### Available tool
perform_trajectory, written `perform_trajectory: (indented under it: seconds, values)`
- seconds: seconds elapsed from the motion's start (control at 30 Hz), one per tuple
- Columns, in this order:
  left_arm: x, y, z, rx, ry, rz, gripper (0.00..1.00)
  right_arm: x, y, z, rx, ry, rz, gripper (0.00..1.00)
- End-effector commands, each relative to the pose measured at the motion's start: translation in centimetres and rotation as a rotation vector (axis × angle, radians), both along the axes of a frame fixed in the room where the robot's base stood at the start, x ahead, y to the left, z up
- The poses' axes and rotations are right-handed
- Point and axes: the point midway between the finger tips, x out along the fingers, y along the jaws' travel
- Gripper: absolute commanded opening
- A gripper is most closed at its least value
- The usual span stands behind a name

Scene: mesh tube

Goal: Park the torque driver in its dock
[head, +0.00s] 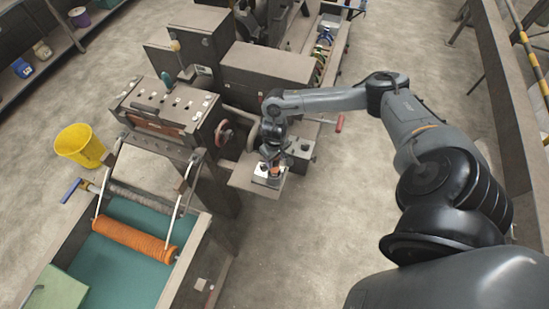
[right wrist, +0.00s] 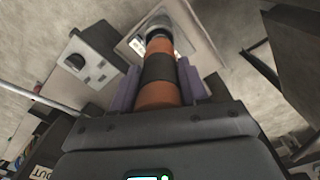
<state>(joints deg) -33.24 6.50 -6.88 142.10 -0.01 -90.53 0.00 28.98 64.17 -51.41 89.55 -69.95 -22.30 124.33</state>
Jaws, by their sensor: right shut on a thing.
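The torque driver (right wrist: 158,75), a cylinder with orange and black bands, stands between the purple fingers of my right gripper (right wrist: 160,88) in the right wrist view. The gripper is shut on it. In the head view the driver (head: 274,171) is a small orange spot under my right gripper (head: 273,158). Its far, dark end is over or in the pale dock block (right wrist: 128,44), which also shows in the head view (head: 261,181). I cannot tell how deep the end sits. My left gripper is not in view.
A grey socket block (head: 301,147) stands right of the dock on the same shelf. The machine with a handwheel (head: 224,134) is close on the left. A red-handled lever (head: 339,122) sticks out at the right. A yellow bucket (head: 80,145) stands on the floor, far left.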

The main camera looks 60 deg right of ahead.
Motion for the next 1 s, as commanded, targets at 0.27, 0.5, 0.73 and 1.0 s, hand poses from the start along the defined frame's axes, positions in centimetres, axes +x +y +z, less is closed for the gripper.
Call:
perform_trajectory:
  seconds: [0.27,0.5,0.73,1.0]
  values:
    - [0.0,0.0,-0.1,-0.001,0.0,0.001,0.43,0.1,0.0,-0.3,0.0,-0.002,0.0,0.07]
    - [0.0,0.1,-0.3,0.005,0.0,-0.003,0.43,0.1,0.0,-0.5,0.0,-0.002,0.0,0.07]
    - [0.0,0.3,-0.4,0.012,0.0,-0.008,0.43,0.1,0.0,-0.8,-0.001,-0.002,-0.001,0.07]
    - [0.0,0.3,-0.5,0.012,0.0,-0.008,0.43,0.1,0.0,-1.1,-0.001,-0.002,-0.001,0.07]
